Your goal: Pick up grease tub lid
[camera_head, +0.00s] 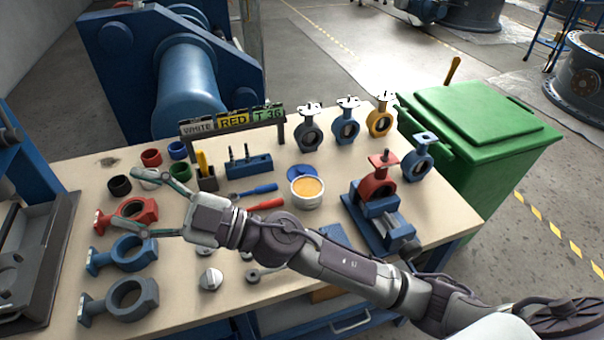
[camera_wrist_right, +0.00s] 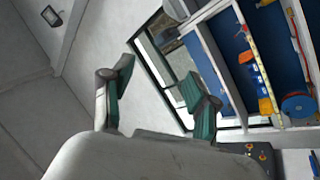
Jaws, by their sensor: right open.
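The grease tub (camera_head: 307,200) is a white round tub standing on the workbench, with orange-yellow grease showing at its open top. A blue disc, which looks like the tub lid (camera_head: 301,170), lies just behind the tub, its front edge partly hidden by the rim. My right gripper (camera_head: 122,198) is open and empty, over the left part of the bench by the red valve body, well left of the tub and lid. In the right wrist view its two fingers (camera_wrist_right: 158,78) are spread apart with nothing between them. My left gripper is not in view.
Valve bodies (camera_head: 130,295) line the bench's left side; coloured rings (camera_head: 180,171) lie behind. A blue tool holder (camera_head: 249,166) and red-handled tool (camera_head: 265,204) are left of the tub. A red valve in a blue vise (camera_head: 378,222) stands right. My right arm crosses the front.

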